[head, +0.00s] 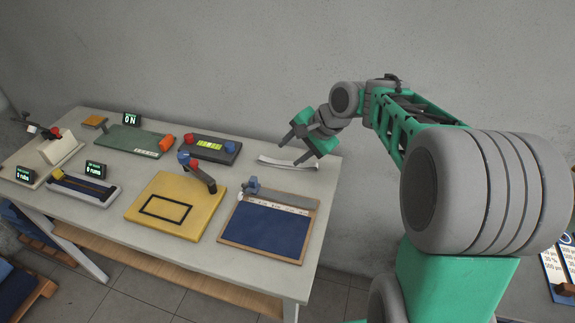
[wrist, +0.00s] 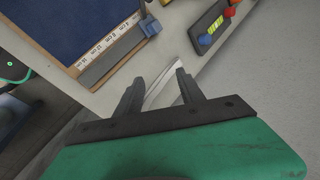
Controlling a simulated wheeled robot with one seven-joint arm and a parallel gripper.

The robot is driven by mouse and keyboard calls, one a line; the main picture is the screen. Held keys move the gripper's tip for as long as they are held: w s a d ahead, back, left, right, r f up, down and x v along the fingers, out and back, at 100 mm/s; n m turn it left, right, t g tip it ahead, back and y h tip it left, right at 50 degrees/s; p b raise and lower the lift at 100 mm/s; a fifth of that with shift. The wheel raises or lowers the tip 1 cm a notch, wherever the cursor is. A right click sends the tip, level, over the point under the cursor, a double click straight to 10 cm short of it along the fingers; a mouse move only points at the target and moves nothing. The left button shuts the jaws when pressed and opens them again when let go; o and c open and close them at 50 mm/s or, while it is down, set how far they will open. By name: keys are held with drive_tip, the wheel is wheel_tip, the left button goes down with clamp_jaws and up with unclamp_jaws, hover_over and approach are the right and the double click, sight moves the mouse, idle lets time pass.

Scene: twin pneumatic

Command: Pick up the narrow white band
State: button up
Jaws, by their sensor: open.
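The narrow white band (head: 288,163) lies on the table at its far right, behind the blue board. My gripper (head: 293,153) is open above it, with its dark fingers pointing down toward the band. In the wrist view the band (wrist: 165,83) shows between the two open fingers of my gripper (wrist: 158,83). The fingers hide part of it there. I cannot tell how high the fingertips are above the band.
On the table (head: 95,213), a blue board with a wooden frame (head: 265,228) lies in front of the band. A dark device with red and blue knobs (head: 210,149) stands to the left. A yellow plate (head: 173,207) lies further left. A grey wall (head: 230,60) rises behind.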

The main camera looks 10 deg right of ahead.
sight(265, 158)
drive_tip(key=w+f+m+y, duration=0.1)
drive_tip(key=w+f+m, duration=0.1)
drive_tip(key=w, duration=0.1)
drive_tip(key=w+f+m+y, duration=0.2)
drive_tip(key=w, duration=0.1)
drive_tip(key=w+f+m+y+b, duration=0.1)
drive_tip(key=w+f+m, duration=0.1)
drive_tip(key=w+m, duration=0.1)
drive_tip(key=shift+a+f, duration=0.3)
drive_tip(key=shift+a, duration=0.1)
drive_tip(key=f+m+y, duration=0.1)
drive_tip(key=w+f+m+y, duration=0.1)
drive_tip(key=m, duration=0.1)
drive_tip(key=d+f+m+y, duration=0.1)
drive_tip(key=f, duration=0.1)
drive_tip(key=shift+w+m+g, duration=0.15)
drive_tip(key=shift+m+g, duration=0.15)
drive_tip(key=shift+a+f+m+y, duration=0.1)
drive_tip(key=shift+m+y, duration=0.2)
drive_tip(key=p+x, duration=0.1)
drive_tip(key=x, duration=0.6)
drive_tip(key=shift+w+a+f, duration=0.2)
clamp_jaws()
